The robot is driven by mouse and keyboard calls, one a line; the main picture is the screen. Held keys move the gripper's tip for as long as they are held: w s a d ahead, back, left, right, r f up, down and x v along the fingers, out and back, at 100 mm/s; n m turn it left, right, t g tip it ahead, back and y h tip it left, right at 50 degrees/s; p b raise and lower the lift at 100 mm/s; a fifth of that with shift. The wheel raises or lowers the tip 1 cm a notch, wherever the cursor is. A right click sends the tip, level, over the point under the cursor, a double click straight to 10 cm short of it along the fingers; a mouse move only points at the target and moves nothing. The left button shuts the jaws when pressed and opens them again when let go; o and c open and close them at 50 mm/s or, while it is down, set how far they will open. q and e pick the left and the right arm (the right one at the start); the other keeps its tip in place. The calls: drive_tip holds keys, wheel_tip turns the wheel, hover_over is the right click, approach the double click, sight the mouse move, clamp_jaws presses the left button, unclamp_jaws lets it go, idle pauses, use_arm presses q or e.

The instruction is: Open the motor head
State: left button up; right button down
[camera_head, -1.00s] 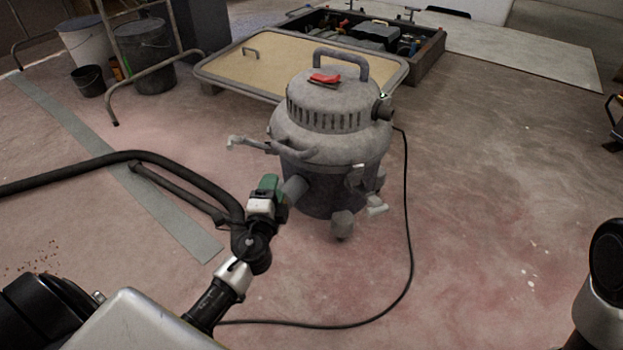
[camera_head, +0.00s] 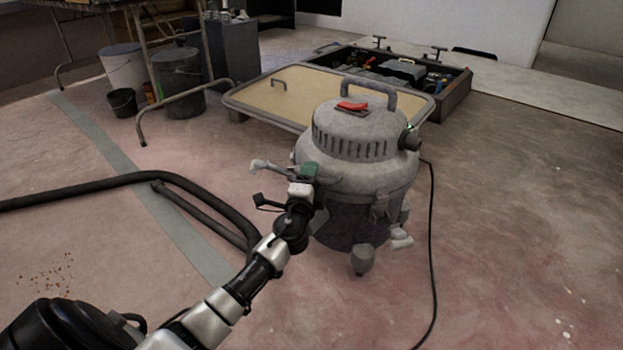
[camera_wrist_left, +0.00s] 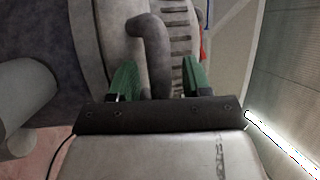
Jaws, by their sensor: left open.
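The grey shop vacuum stands upright on the floor in the head view. Its domed motor head (camera_head: 365,130) sits on the drum (camera_head: 350,228) and carries a top handle (camera_head: 371,84) and a red switch (camera_head: 352,108). A grey bent lever (camera_head: 264,166) sticks out at the left of the head's lower rim. My left gripper (camera_head: 306,180) is at the rim beside this lever. In the left wrist view my left gripper (camera_wrist_left: 158,78) is open, its green fingers on either side of a grey curved bar (camera_wrist_left: 153,48). Contact is unclear. My right gripper is out of view.
A black hose (camera_head: 90,190) lies on the floor at left. A cable (camera_head: 432,260) runs along the right. A tan panel (camera_head: 255,98) and an open crate (camera_head: 455,95) stand behind the vacuum. Buckets (camera_head: 178,85) are at back left. Floor at right is clear.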

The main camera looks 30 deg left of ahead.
use_arm(q)
drive_tip(key=shift+w, duration=0.1)
clamp_jaws()
drive_tip(key=shift+r, duration=0.15)
